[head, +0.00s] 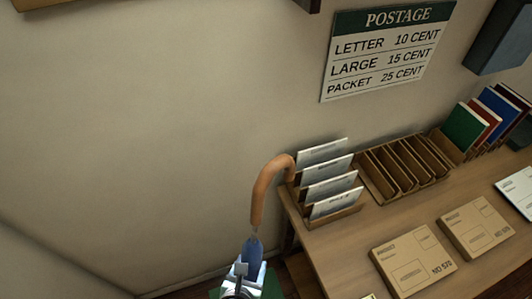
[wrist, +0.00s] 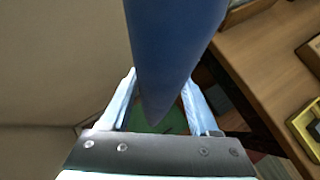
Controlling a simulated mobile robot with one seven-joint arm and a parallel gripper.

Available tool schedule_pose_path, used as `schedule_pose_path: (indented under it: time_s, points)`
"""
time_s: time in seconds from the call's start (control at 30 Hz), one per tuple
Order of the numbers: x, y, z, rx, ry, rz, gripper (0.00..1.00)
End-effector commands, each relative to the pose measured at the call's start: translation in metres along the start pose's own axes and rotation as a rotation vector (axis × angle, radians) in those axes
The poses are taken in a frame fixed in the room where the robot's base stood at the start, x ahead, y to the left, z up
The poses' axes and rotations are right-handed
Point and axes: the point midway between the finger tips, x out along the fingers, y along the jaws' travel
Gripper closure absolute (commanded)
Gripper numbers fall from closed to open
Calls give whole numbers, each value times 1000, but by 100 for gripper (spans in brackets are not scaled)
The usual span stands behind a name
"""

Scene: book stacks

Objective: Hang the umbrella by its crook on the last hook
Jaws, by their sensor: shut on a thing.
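The umbrella has a brown curved crook (head: 262,190) and a blue body (head: 253,249). In the head view it stands roughly upright, crook up, with the bend toward the right beside the letter rack. My gripper (head: 243,270) is at the bottom of the head view, below the crook. In the wrist view the blue umbrella body (wrist: 172,45) lies between the two fingers of my gripper (wrist: 158,98), which is shut on it. No hook can be made out in either view.
A wooden table (head: 355,255) stands at right, with a letter rack (head: 335,217) near the crook, an empty slotted rack (head: 402,168), books (head: 468,128) and parcels (head: 413,262). A postage sign (head: 388,50) hangs on the wall (head: 150,120). The space left of the umbrella is clear.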

Motion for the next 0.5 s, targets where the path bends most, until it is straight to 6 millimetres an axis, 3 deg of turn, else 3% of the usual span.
schedule_pose_path:
  time_s: [0.03, 0.5]
  points:
    - [-18, 7, 34, 16, -15, -18, 100]
    - [-93, 20, 225, 146, -92, -247, 100]
